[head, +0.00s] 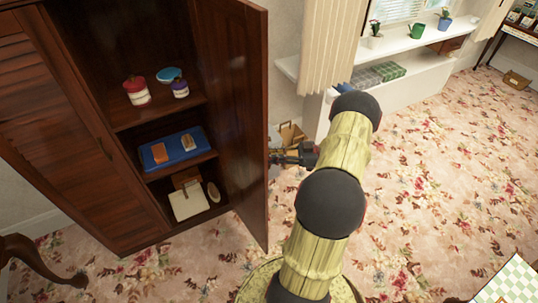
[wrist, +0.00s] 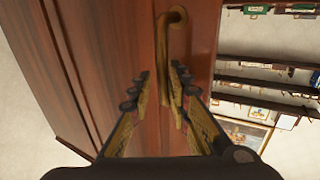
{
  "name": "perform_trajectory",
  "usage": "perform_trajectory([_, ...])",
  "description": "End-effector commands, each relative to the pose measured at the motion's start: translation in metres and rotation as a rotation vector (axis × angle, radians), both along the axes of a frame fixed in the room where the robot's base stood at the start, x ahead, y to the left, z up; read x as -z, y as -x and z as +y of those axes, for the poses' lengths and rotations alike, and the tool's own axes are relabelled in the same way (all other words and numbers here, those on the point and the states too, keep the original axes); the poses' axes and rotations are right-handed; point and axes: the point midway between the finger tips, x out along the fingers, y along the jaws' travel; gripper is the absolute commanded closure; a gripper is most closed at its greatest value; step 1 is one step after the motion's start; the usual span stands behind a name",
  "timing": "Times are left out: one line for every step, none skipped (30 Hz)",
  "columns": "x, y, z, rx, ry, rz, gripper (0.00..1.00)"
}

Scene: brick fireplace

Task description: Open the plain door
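The plain door (head: 236,100) of the dark wooden wardrobe stands swung wide open in the head view, its edge toward me. My gripper (head: 276,157) is on the right of this door, close to its outer face. In the wrist view, the reddish-brown door (wrist: 110,60) has a curved brass handle (wrist: 174,17). My gripper (wrist: 161,84) has its two fingers apart, with the handle's bar running down between and partly behind them. I cannot tell whether a finger touches the handle.
The wardrobe's other, slatted door (head: 60,130) is shut. Open shelves hold jars (head: 137,91), a blue tray (head: 177,148) and a white box (head: 188,203). A white windowsill shelf (head: 410,45) is behind my arm. Floral carpet on the right is largely clear.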

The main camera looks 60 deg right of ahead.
Motion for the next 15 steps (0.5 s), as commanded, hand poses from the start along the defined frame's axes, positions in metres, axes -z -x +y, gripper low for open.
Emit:
perform_trajectory([-0.007, 0.004, -0.005, 0.000, 0.003, -0.012, 0.76])
perform_trajectory([-0.007, 0.006, -0.007, 0.001, 0.003, -0.012, 0.76])
perform_trajectory([-0.007, 0.010, -0.010, 0.001, 0.003, -0.011, 0.76])
perform_trajectory([-0.007, 0.014, -0.013, 0.002, 0.003, -0.011, 0.76])
perform_trajectory([-0.006, 0.019, -0.016, 0.002, 0.002, -0.010, 0.76])
perform_trajectory([-0.006, 0.025, -0.021, 0.002, 0.003, -0.010, 0.76])
perform_trajectory([-0.006, 0.030, -0.025, 0.003, 0.004, -0.009, 0.76])
perform_trajectory([-0.006, 0.035, -0.029, 0.003, 0.003, -0.008, 0.76])
perform_trajectory([-0.005, 0.042, -0.033, 0.002, 0.002, -0.006, 0.76])
perform_trajectory([-0.004, 0.047, -0.037, 0.002, 0.001, -0.005, 0.76])
perform_trajectory([-0.004, 0.052, -0.041, 0.003, 0.001, -0.005, 0.76])
perform_trajectory([-0.003, 0.059, -0.045, 0.001, 0.000, -0.003, 0.76])
perform_trajectory([-0.002, 0.063, -0.048, 0.002, 0.000, -0.004, 0.76])
perform_trajectory([-0.002, 0.067, -0.052, 0.002, 0.000, -0.003, 0.76])
perform_trajectory([-0.001, 0.072, -0.055, 0.001, 0.000, -0.001, 0.76])
